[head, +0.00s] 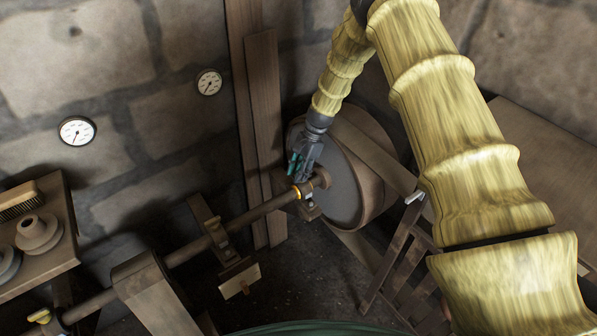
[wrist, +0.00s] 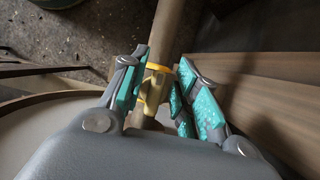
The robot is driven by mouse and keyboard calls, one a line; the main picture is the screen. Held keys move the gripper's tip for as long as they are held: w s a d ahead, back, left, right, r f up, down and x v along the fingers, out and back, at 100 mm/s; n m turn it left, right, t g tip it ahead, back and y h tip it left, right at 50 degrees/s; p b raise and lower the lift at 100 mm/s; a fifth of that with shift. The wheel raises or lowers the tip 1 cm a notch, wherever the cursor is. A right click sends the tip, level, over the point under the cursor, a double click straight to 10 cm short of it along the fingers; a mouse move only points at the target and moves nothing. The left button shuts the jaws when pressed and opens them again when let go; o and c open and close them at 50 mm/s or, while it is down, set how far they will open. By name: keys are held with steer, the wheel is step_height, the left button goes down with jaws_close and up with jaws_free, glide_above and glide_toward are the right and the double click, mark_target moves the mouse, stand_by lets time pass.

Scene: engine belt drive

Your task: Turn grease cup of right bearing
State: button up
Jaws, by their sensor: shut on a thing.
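The yellow grease cup (wrist: 152,88) of the right bearing sits between the teal-padded fingers of my gripper (wrist: 160,95) in the wrist view. The gripper is shut on it. In the head view my gripper (head: 300,170) points down at the shaft end beside the large wheel. A gold ring (head: 297,192) shows on the shaft just below the fingers there. The right bearing (head: 312,210) is a small brown block under the shaft, partly hidden. The cup is mostly hidden by the gripper in the head view.
The shaft (head: 250,215) runs left from the large belt wheel (head: 345,175). Wooden planks (head: 262,120) stand behind it against the stone wall. A wooden frame (head: 400,250) stands at right. A shelf with a brush (head: 18,200) is at far left.

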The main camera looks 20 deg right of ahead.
steer(key=shift+w+d, duration=0.1)
steer(key=o, duration=0.6)
steer(key=shift+o, duration=0.2)
step_height(320, 180, up, 10)
steer(key=shift+f, duration=0.1)
stand_by(0.4)
steer(key=s+d+f+n+h, duration=0.1)
steer(key=s+f+n+h, duration=0.15)
steer(key=s+f, duration=0.85)
steer(key=s+d+f+n+h, duration=0.15)
steer(key=s+f+n, duration=0.25)
steer(key=s+f, duration=0.75)
steer(key=s+a+n+t, duration=0.1)
steer(key=s+n, duration=0.6)
steer(key=s, duration=1.9)
steer(key=shift+r, duration=0.4)
